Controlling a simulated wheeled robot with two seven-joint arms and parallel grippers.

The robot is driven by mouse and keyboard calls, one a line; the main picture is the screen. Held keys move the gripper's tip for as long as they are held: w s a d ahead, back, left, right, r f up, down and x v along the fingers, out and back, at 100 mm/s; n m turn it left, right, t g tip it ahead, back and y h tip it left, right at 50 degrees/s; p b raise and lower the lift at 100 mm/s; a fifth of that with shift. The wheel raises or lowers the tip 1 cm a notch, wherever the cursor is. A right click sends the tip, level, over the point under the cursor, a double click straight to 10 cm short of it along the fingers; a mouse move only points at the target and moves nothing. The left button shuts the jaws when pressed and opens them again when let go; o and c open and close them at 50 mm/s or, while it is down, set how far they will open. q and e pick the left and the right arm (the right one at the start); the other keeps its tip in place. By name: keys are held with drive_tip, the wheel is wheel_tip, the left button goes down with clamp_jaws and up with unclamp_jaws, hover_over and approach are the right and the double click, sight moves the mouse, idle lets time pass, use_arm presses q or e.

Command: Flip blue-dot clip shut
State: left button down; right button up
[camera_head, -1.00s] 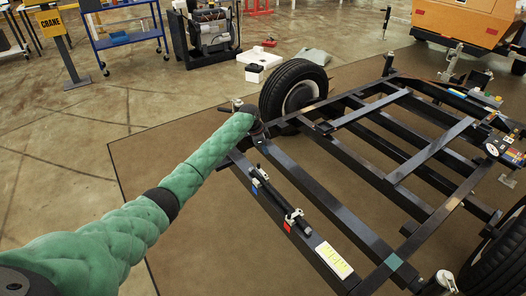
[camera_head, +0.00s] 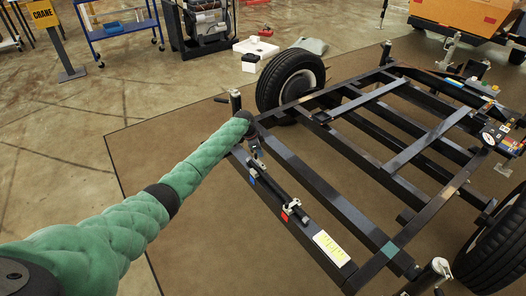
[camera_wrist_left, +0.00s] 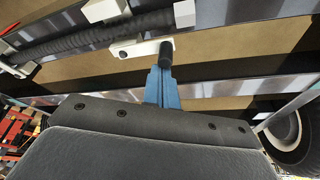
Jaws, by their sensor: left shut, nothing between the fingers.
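A blue mark (camera_head: 252,180) sits on the side of the near black trailer beam (camera_head: 272,204), by the upper end of a black rod. My left gripper (camera_head: 257,160) is right at that end, and the blue-dot clip there is mostly hidden behind it. In the left wrist view, the blue fingers (camera_wrist_left: 162,88) are shut and empty. Their tips are close to a white clip arm (camera_wrist_left: 138,48) with a black knob (camera_wrist_left: 165,53); I cannot tell whether they touch. The other clip (camera_head: 292,206), by a red mark (camera_head: 284,216), is white. My right gripper is out of view.
The black trailer frame (camera_head: 345,208) spreads to the right, with a tire (camera_head: 283,82) behind my gripper and another (camera_head: 490,245) at lower right. A yellow label (camera_head: 331,248) is on the near beam. Open floor (camera_head: 60,150) lies at left.

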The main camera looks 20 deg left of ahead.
use_arm(q)
drive_tip(key=shift+a, duration=0.1)
idle(0.3)
drive_tip(key=shift+s+a+n+p, duration=0.15)
drive_tip(key=shift+n+p, duration=0.15)
drive_tip(key=shift+p, duration=0.15)
